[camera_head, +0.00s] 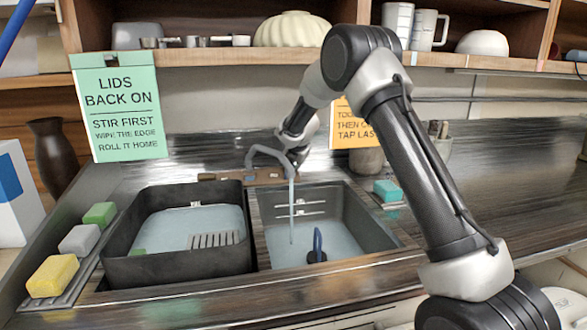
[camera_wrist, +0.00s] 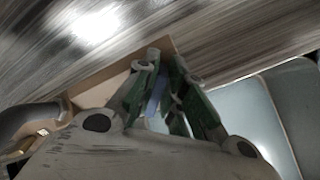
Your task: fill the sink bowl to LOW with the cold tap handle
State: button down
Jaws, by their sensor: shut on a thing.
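The sink bowl (camera_head: 385,236) is the right basin, with water (camera_head: 285,255) in it. Two pale level lines (camera_head: 300,208) show on its back wall. Their lettering is too small to read, and the water surface looks below the lower one. A stream (camera_head: 291,215) runs from the curved grey tap spout (camera_head: 262,150) into this bowl. My gripper (camera_head: 298,158) is behind the spout, by the right end of the brown tap block (camera_head: 228,175). In the wrist view, its green-padded fingers (camera_wrist: 164,88) are shut on the blue cold tap handle (camera_wrist: 154,98), which is mostly hidden.
A dark tub (camera_head: 180,268) with water fills the left basin. A blue upright piece (camera_head: 317,243) stands in the right bowl. Sponges (camera_head: 53,275) lie at left, a teal block (camera_head: 387,190) at right. A green sign (camera_head: 120,105) hangs behind.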

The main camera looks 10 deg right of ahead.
jog(key=shift+n, duration=0.5)
jog(key=c, duration=1.5)
grip_release()
jog(key=shift+r, duration=0.1)
jog(key=v, duration=1.2)
